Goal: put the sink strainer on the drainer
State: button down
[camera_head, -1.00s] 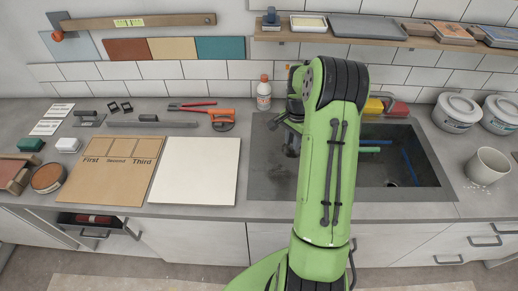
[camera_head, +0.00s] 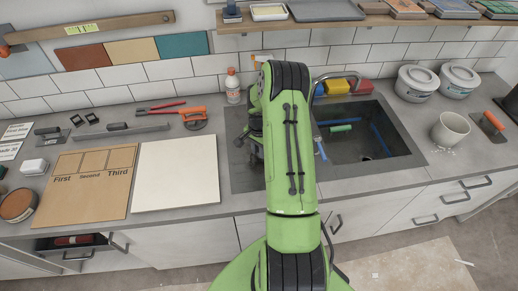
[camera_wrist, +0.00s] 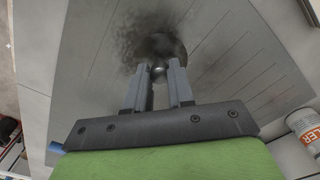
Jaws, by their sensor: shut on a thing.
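The sink strainer (camera_wrist: 165,47) is a dark round piece with a small shiny knob, in the wrist view just beyond my fingertips. My gripper (camera_wrist: 160,72) is shut on its knob. The drainer (camera_wrist: 225,75) is the grey grooved panel beneath; a dark smudge or shadow surrounds the strainer there. I cannot tell whether the strainer touches the panel. In the head view the drainer (camera_head: 240,178) lies left of the sink basin (camera_head: 350,150), partly covered by my green arm, which hides the strainer and my fingertips.
A white bottle with orange (camera_head: 233,86) stands behind the drainer, and also shows in the wrist view (camera_wrist: 303,130). A tap (camera_head: 335,76), yellow and red blocks (camera_head: 337,87) sit behind the basin. A white tile (camera_head: 177,172) lies left; white tubs (camera_head: 416,82) and a mug (camera_head: 450,129) stand right.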

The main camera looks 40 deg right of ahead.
jog(key=shift+f, duration=0.2)
jog(key=c, duration=1)
grip_release()
jog(key=shift+r, duration=0.1)
